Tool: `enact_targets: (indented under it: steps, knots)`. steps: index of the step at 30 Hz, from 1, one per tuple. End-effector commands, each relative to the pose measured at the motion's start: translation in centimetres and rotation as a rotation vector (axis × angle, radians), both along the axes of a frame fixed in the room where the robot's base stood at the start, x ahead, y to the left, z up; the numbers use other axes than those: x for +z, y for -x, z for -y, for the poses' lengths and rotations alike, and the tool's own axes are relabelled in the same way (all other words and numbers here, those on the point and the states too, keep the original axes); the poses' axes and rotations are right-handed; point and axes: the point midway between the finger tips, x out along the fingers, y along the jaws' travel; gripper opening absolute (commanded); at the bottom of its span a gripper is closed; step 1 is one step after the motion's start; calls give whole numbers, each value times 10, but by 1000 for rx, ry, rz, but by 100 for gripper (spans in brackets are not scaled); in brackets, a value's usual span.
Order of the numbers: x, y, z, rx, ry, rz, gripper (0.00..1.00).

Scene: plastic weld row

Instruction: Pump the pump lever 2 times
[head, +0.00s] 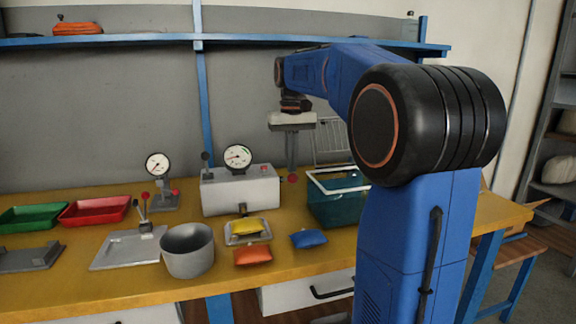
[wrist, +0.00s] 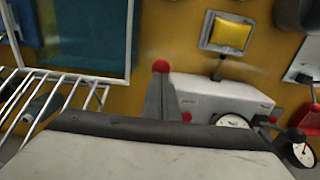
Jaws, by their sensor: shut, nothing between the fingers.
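The pump looks like the white box (head: 240,192) with a round dial gauge on top; it also shows in the wrist view (wrist: 225,100). A red ball knob (head: 292,179), apparently the pump lever's end, is just right of the box. In the wrist view the red knob (wrist: 160,67) sits at the tip of my fingers. My gripper (head: 292,166) points down with its fingers shut and empty, directly over the knob. The lever's rod is hidden, and I cannot tell whether the fingertips touch the knob.
A teal bin (head: 335,205) stands close on the right, with a wire rack (head: 332,145) behind. A yellow pouch on a small tray (head: 232,240), orange and blue pouches and a grey pot (head: 187,262) lie in front. A smaller gauge (head: 158,165) stands left.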

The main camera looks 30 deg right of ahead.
Motion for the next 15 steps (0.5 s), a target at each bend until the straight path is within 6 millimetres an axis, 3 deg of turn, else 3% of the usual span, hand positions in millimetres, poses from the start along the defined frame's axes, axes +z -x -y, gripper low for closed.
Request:
enact_targets:
  steps: [15]
  knots:
    - [-25, 11, -3, 0, 0, -1, 0]
